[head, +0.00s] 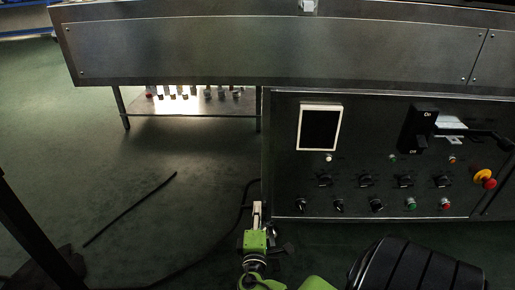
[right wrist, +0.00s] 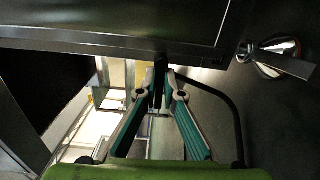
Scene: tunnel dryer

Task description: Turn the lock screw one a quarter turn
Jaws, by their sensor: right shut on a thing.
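My right gripper (head: 257,212) is low at the left side of the control cabinet in the head view. In the right wrist view its two teal-padded fingers (right wrist: 160,92) converge and are shut on a small dark upright piece (right wrist: 160,68) at the cabinet's edge, which looks like the lock screw. Most of that piece is hidden between the fingertips, so its turn angle cannot be told. In the head view the screw is not visible. My left gripper is not in view.
The control cabinet (head: 375,200) carries a screen, knobs, buttons and a red emergency stop (head: 484,178). A chrome handle (right wrist: 271,52) shows right of the fingers. A black cable (right wrist: 232,105) loops beside them. A low table (head: 195,103) stands behind.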

